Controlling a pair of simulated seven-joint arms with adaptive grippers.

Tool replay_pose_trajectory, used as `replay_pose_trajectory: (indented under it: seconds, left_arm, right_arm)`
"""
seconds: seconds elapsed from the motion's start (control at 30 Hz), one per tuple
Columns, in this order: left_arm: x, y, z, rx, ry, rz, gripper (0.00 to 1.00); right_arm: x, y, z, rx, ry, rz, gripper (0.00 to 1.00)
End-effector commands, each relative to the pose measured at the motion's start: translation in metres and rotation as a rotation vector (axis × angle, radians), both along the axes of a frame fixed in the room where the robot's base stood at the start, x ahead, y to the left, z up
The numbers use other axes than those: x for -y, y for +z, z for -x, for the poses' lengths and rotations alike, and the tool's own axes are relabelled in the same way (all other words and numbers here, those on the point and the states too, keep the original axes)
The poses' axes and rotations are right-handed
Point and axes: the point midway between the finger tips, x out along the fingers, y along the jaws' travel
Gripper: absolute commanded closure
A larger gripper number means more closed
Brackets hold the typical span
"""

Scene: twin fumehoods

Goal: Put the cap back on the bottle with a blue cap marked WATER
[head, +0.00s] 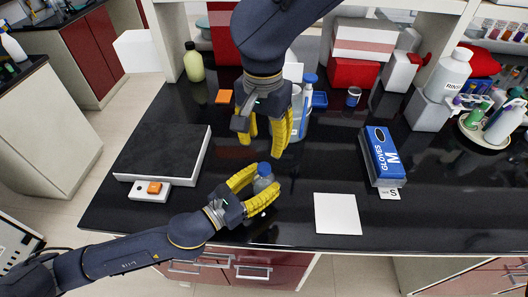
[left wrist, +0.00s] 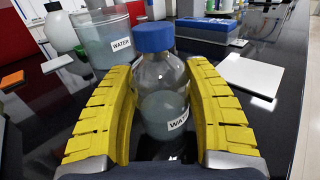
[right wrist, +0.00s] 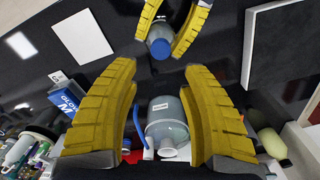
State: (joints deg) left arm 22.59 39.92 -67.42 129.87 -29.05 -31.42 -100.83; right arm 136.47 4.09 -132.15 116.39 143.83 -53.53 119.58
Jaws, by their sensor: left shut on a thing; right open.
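A clear bottle (left wrist: 160,90) marked WATER stands upright between the yellow fingers of my left gripper (head: 262,187), which is shut on its body. It is partly filled with clear liquid. A blue cap (left wrist: 153,36) sits level on the bottle's neck; I cannot tell how tight it is. The cap also shows in the head view (head: 264,168) and the right wrist view (right wrist: 160,48). My right gripper (head: 265,148) is open and empty, pointing down behind and above the bottle, apart from the cap.
A large clear container (left wrist: 103,42) marked WATER stands behind the bottle, close to my right gripper. A white square mat (head: 337,213) lies to the right, with a blue glove box (head: 381,157) beyond it. A dark slab (head: 163,150) lies at left. The black bench between is mostly clear.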

Motion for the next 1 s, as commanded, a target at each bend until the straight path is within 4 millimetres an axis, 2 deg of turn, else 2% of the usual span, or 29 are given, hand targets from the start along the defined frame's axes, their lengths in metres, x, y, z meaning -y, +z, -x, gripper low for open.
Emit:
replay_pose_trajectory:
  seconds: [0.1, 0.3, 0.67, 0.7, 0.9, 1.0]
  left_arm:
    - [0.0, -0.001, 0.0, -0.001, 0.001, -0.001, 1.0]
    - [0.0, -0.001, 0.0, -0.001, 0.0, -0.001, 1.0]
    - [0.0, -0.001, 0.0, -0.001, 0.0, -0.001, 1.0]
    - [0.0, -0.001, 0.0, -0.001, 0.0, -0.001, 0.43]
    - [0.0, 0.0, 0.0, -0.001, 0.0, -0.001, 0.22]
    - [0.0, 0.0, 0.0, 0.0, 0.0, 0.0, 0.22]
  right_arm:
    - [0.0, 0.014, -0.001, 0.002, -0.001, -0.001, 0.54]
    - [0.0, 0.026, 0.0, 0.001, 0.0, 0.0, 0.54]
    - [0.0, 0.028, 0.0, 0.001, 0.0, 0.0, 0.54]
    - [0.0, 0.028, 0.0, 0.001, 0.0, 0.0, 0.54]
    - [0.0, 0.028, 0.0, 0.001, 0.0, 0.0, 0.54]
    - [0.0, 0.028, 0.0, 0.001, 0.0, 0.0, 0.54]
